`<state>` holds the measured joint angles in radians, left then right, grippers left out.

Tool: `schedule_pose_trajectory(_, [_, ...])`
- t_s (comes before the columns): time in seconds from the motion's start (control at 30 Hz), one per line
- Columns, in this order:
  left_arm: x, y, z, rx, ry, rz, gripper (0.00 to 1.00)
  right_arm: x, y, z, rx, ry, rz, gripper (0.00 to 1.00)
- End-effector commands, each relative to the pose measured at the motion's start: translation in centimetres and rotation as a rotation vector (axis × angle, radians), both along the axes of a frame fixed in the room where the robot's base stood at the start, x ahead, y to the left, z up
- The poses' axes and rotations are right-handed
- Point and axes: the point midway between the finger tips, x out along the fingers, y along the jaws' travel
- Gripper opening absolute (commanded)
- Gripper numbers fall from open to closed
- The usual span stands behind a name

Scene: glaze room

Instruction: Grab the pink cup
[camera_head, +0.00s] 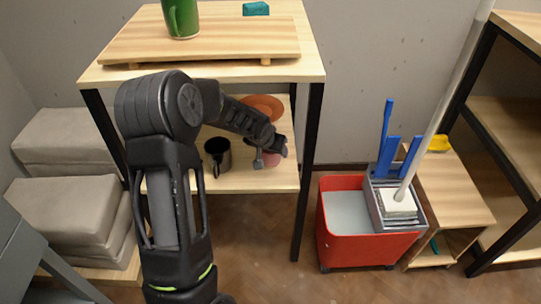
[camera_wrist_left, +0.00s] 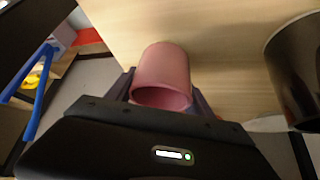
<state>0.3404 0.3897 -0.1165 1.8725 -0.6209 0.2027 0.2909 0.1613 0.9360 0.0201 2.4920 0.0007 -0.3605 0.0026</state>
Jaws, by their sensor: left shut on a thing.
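The pink cup (camera_wrist_left: 163,75) is between the two fingers of my left gripper (camera_wrist_left: 160,98) in the left wrist view, with its open rim facing the gripper. The gripper is shut on it. In the head view my left arm reaches over the lower shelf, and the left gripper (camera_head: 270,158) is at its right part. Only a small piece of the pink cup (camera_head: 271,159) shows there, mostly hidden by the gripper. Whether the cup still touches the shelf cannot be told. My right gripper is in neither view.
A dark mug (camera_head: 217,155) stands left of the gripper on the lower shelf (camera_head: 240,181); it also shows in the wrist view (camera_wrist_left: 297,75). An orange dish (camera_head: 264,105) lies behind. The upper shelf (camera_head: 312,68) is close above. A red mop bucket (camera_head: 340,245) stands right.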

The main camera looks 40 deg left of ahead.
Motion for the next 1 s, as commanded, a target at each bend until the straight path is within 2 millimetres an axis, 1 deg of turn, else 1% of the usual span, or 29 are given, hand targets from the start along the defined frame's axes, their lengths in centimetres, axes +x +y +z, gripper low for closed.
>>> schedule_pose_trajectory(0.03, [0.0,0.0,0.0,0.0,0.0,0.0,0.43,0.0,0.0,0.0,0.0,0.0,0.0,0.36])
schedule_pose_trajectory(0.4, [0.0,0.0,0.0,0.0,-0.001,0.0,0.14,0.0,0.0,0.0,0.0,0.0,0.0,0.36])
schedule_pose_trajectory(0.63, [0.0,0.0,0.1,0.0,-0.001,0.0,0.14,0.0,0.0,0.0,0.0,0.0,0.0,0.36])
schedule_pose_trajectory(0.77, [0.0,0.0,0.4,0.001,-0.002,0.0,0.14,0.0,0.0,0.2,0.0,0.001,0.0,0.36])
schedule_pose_trajectory(0.87, [0.1,0.0,1.0,0.001,-0.002,0.0,0.14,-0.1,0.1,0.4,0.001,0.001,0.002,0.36])
schedule_pose_trajectory(1.0, [0.1,0.0,2.5,0.0,-0.003,0.001,0.14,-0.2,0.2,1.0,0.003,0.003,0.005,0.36])
